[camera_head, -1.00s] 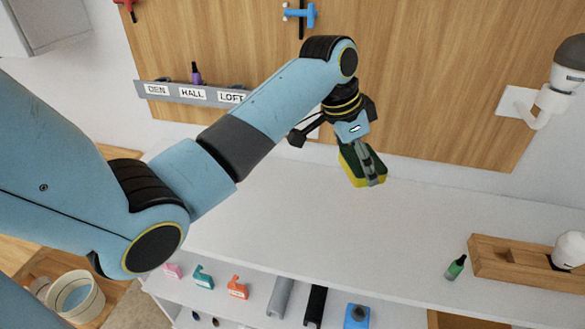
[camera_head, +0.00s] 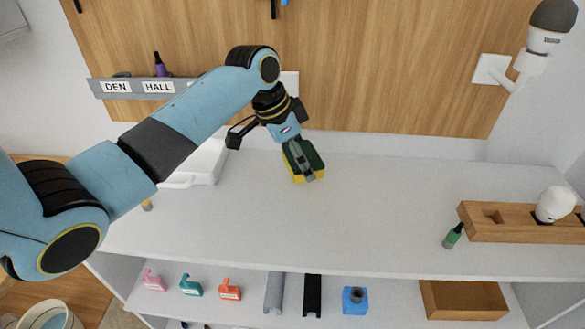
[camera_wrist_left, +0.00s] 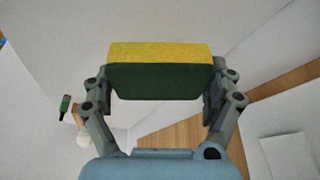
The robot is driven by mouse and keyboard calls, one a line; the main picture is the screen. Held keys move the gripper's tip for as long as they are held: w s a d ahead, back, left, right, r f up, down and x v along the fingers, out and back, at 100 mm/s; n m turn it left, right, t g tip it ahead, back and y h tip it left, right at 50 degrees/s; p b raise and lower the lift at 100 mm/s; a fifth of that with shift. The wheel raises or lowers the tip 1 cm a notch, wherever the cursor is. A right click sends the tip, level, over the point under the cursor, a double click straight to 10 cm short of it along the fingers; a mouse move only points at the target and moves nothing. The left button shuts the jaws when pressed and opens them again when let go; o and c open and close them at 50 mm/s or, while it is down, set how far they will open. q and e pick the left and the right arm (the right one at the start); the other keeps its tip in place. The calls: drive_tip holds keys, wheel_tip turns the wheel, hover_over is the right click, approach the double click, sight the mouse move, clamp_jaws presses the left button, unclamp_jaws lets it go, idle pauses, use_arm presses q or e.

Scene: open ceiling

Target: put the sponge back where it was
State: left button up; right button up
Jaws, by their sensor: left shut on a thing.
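The sponge (camera_head: 305,166) is yellow with a dark green side. My left gripper (camera_head: 303,163) is shut on it and holds it over the back part of the white shelf top. In the left wrist view the sponge (camera_wrist_left: 160,72) spans between the two fingers of my left gripper (camera_wrist_left: 160,88), yellow face up in the picture, green below. I cannot tell how far above the white surface the sponge is. My right gripper is not in view.
A white tray-like thing (camera_head: 205,165) lies left of the gripper. Pink, teal and orange items (camera_head: 191,285) sit on the lower shelf. The middle of the top (camera_head: 350,225) is clear.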

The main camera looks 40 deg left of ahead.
sight(293, 184)
use_arm(q)
drive_tip(key=shift+s+a+f, duration=0.3)
drive_tip(key=shift+a+f, duration=0.2)
drive_tip(key=shift+a, duration=0.05)
wheel_tip(293, 184, down, 4)
drive_tip(key=shift+p, duration=0.35)
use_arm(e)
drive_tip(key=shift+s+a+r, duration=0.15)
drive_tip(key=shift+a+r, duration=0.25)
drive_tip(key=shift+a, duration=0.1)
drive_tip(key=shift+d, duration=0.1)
use_arm(q)
drive_tip(key=shift+f, duration=0.15)
drive_tip(key=o, duration=0.9)
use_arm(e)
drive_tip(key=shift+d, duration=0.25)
